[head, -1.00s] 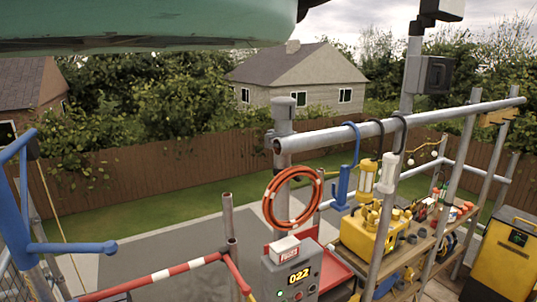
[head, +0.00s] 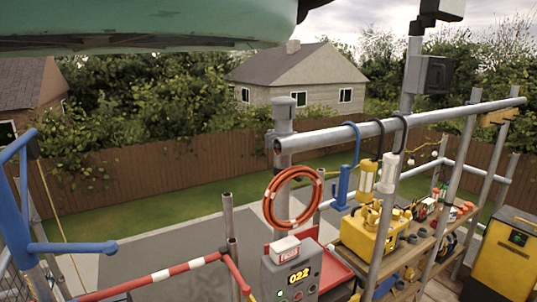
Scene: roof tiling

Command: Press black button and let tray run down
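A row of small buttons sits below the display, cut close by the picture's lower edge; I cannot clearly make out which one is black. A red tray-like piece (head: 333,268) shows behind and to the right of the box, partly hidden by it. I cannot tell whether it is the tray of the task. My gripper is not in view.
An orange hose coil (head: 293,198) hangs above the box. A grey scaffold tube (head: 400,125) crosses to the right, with hooks hanging from it. A wooden shelf (head: 420,245) holds a yellow machine (head: 368,232) and tools. A red-white rail (head: 150,278) lies at lower left.

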